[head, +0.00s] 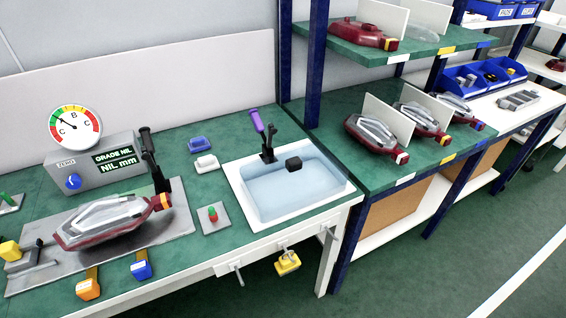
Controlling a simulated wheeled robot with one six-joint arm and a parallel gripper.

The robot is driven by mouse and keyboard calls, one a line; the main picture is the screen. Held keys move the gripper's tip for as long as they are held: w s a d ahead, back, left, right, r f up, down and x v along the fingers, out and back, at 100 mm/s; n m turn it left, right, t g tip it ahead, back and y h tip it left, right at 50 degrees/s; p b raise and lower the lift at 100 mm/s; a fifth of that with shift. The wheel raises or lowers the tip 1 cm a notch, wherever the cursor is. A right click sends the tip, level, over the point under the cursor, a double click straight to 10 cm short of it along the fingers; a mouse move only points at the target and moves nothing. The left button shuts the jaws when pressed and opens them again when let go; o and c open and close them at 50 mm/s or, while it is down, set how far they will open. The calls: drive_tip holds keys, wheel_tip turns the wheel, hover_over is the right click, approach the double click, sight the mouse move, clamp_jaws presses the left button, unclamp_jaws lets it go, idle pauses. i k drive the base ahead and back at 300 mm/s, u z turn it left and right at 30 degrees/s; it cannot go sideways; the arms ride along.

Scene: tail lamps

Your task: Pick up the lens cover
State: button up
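No separate lens cover can be made out for certain. A red tail lamp (72,239) with a clear, grey-white lens face (105,215) lies on a grey metal plate (182,222) on the green bench, at the left. A yellow piece shows at its right end. My gripper is not in view.
A gauge box (95,165) with a round dial stands behind the lamp. A white-rimmed water basin (339,186) with a purple-handled clamp (258,123) is at the bench's right. Blue rack posts (317,60) rise beyond. Floor at the lower right is clear.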

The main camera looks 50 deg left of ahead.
sight(282, 184)
drive_tip(key=u, duration=0.5)
drive_tip(key=i, duration=0.6)
drive_tip(key=u, duration=1.1)
drive_tip(key=i, duration=0.35)
drive_tip(key=u, duration=0.3)
